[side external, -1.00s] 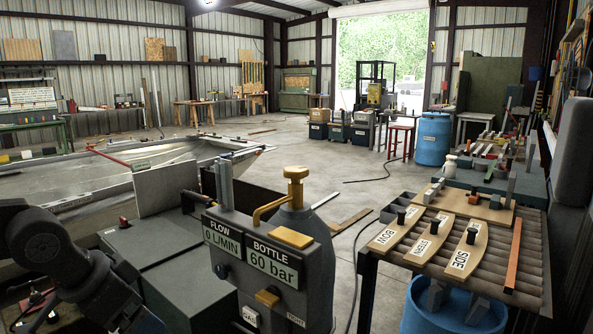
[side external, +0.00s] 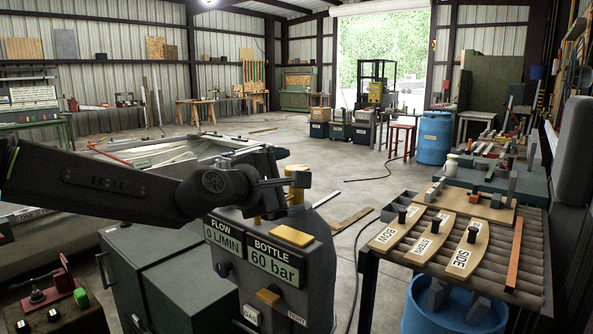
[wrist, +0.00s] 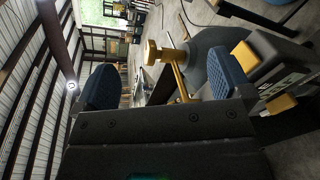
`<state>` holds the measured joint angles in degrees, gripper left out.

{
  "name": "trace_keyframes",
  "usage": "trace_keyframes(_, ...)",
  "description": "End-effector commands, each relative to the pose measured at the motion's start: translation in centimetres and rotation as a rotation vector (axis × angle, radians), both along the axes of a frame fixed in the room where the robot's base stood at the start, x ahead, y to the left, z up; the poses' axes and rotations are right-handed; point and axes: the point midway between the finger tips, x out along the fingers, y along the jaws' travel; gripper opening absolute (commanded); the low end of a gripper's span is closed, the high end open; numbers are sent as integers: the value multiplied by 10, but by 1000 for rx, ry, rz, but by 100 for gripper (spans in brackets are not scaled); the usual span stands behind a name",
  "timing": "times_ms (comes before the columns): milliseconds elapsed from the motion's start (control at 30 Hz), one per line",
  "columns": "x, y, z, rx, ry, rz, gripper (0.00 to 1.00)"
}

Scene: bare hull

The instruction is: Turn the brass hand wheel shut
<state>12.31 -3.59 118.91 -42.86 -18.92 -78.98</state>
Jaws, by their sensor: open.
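The brass hand wheel (side external: 297,169) sits on top of the grey bottle behind the gauge box, partly hidden by my gripper in the side view. In the wrist view the brass wheel (wrist: 153,52) and its stem show between and beyond the two blue finger pads. My gripper (side external: 289,167) is open at the wheel's height, with nothing held. In the wrist view my gripper (wrist: 162,66) spans the wheel; I cannot tell if a pad touches it. The gauge box (side external: 262,262) reads FLOW 0 L/MIN and BOTTLE 60 bar.
A bent brass pipe (wrist: 180,82) runs beside the wheel. A yellow block (side external: 292,236) lies on the gauge box top. A slatted table (side external: 400,262) with boards marked BOW, STERN and SIDE stands at the right.

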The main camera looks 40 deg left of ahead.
Motion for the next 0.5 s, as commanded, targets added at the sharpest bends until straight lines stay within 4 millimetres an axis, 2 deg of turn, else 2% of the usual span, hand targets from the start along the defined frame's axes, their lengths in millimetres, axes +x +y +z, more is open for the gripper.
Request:
trace_keyframes(33,20,1,-3,-154,-44,95,97)
trace_keyframes(100,41,9,-6,-367,-126,236,97)
trace_keyframes(200,61,19,-16,-628,-255,415,97)
trace_keyframes(333,72,30,-31,-853,-406,579,97)
trace_keyframes(500,74,37,-41,-977,-516,672,97)
